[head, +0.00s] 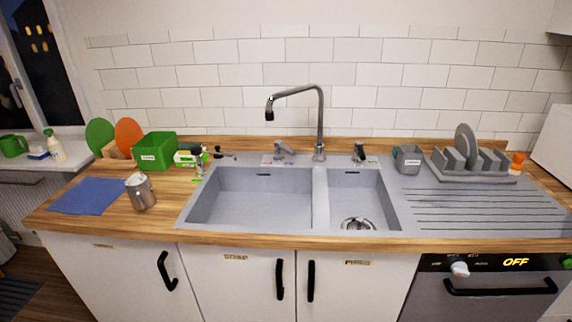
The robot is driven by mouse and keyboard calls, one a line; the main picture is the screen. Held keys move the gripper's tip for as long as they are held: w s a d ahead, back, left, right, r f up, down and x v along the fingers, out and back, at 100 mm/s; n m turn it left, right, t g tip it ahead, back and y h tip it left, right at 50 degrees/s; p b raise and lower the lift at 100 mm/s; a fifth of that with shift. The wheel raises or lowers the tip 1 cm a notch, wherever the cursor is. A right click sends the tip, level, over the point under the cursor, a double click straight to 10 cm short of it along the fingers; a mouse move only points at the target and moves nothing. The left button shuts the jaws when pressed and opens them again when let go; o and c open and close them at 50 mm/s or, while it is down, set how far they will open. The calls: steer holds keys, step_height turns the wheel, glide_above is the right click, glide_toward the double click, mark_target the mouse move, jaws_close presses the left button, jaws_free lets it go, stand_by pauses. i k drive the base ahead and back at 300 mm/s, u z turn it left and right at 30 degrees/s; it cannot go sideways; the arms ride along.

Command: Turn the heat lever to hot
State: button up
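Behind the double sink, two small levers flank the tap (319,125). The left one is a grey lever (282,149) with a small pinkish label beside its base. The right one is a dark lever (359,152) with a small green mark near its base. The labels are too small to read, so I cannot tell which is the heat lever or how it is set. My gripper is not in view.
The sink (250,172) is empty. To the left stand a metal jug (141,192), a blue cloth (91,196) and a green box (155,152). To the right are a grey cup (407,159) and a dish rack (470,165). An oven panel (500,264) reads OFF.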

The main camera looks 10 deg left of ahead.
mark_target(278, 144)
steer(key=z, duration=0.05)
steer(key=k, duration=0.5)
steer(key=u, duration=0.45)
steer(key=i, duration=1.9)
steer(key=z, duration=0.9)
